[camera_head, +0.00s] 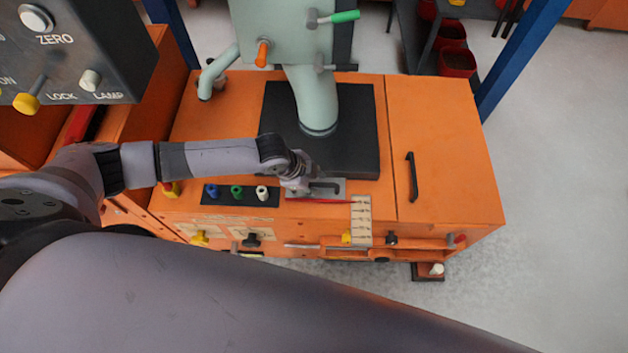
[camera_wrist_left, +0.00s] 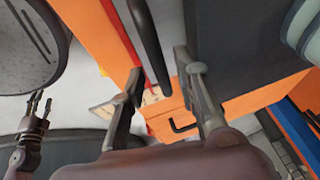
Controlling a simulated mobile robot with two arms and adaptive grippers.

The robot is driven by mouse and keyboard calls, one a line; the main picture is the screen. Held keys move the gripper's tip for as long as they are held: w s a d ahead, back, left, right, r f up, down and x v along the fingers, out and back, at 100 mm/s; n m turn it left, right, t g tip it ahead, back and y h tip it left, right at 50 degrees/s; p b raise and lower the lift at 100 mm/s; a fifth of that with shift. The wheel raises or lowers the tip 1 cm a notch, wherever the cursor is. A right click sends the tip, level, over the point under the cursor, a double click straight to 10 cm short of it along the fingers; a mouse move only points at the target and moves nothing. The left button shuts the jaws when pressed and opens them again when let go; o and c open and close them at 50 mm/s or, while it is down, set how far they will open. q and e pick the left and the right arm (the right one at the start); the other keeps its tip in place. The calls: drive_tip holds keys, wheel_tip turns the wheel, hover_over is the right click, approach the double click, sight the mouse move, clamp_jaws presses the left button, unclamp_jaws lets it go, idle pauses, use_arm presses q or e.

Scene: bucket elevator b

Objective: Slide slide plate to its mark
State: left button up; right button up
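The slide plate (camera_head: 330,187) is a small grey plate with a dark handle, on the front of the orange machine's top. A red line runs along its front edge. A pale strip with marks (camera_head: 361,222) lies to the right of it. My left gripper (camera_head: 304,184) is over the plate's left part and hides some of it. In the left wrist view its two fingers (camera_wrist_left: 162,78) are apart, with a dark handle bar (camera_wrist_left: 148,38) between them. My right gripper (camera_wrist_left: 40,107) shows at the left of that view, fingers apart and empty.
A black base with a pale green pipe (camera_head: 318,110) stands behind the plate. Blue, green and white knobs (camera_head: 237,192) are to the left. A black door handle (camera_head: 411,177) is to the right. A grey control box (camera_head: 75,50) fills the upper left.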

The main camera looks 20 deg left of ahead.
use_arm(q)
clamp_jaws()
idle(0.6)
